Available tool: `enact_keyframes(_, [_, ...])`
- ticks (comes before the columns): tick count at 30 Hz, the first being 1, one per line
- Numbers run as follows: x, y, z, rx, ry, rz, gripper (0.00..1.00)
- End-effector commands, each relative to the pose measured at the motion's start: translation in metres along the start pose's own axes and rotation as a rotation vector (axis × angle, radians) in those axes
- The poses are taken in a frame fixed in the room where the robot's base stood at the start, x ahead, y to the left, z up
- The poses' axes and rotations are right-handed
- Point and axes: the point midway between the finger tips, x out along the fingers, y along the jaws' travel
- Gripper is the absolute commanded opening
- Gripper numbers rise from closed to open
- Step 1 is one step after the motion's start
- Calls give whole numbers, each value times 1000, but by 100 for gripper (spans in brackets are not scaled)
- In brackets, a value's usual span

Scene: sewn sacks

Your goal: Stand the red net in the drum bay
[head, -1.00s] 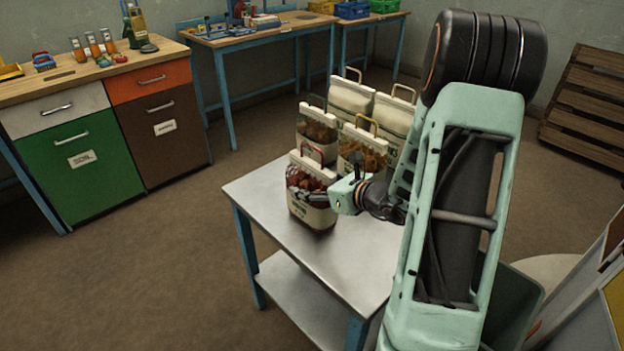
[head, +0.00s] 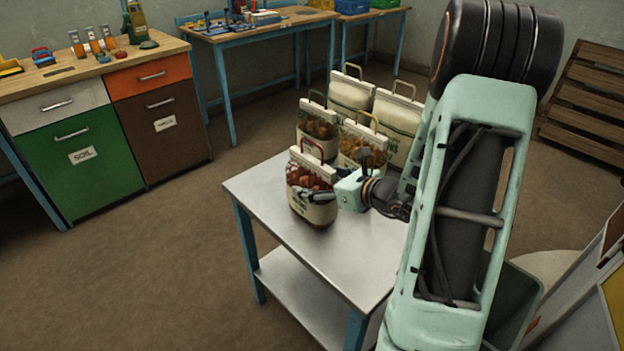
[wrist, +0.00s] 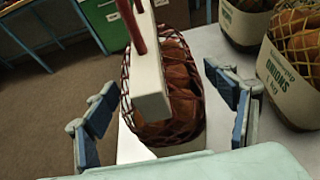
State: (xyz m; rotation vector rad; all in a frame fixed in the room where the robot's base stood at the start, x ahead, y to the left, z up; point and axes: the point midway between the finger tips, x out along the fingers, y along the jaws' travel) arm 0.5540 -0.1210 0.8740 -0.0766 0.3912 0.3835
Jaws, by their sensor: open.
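The red net (head: 312,208), a net sack of reddish-brown contents with a pale band and a red handle, stands upright at the front of the metal table. My gripper (head: 318,195) is at its right side with its jaws level with the sack's middle. In the wrist view the red net (wrist: 182,85) lies between the two spread blue-padded fingers of my gripper (wrist: 165,105), with a visible gap at the left finger. I cannot make out a drum bay in these views.
Close behind stand an onion net (head: 362,150), another net sack (head: 318,125) and two pale sacks (head: 350,97) (head: 396,118). The metal table (head: 285,245) is clear in front.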

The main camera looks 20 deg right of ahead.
Motion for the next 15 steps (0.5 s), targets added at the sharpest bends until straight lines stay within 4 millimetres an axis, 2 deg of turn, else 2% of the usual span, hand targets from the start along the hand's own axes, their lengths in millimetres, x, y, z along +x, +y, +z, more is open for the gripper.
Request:
enact_keyframes(3, [-29,-2,2,0,-1,-6,78])
enact_keyframes(9, [-71,-1,2,0,0,-4,78])
enact_keyframes(15, [-95,0,1,-1,-1,-1,78])
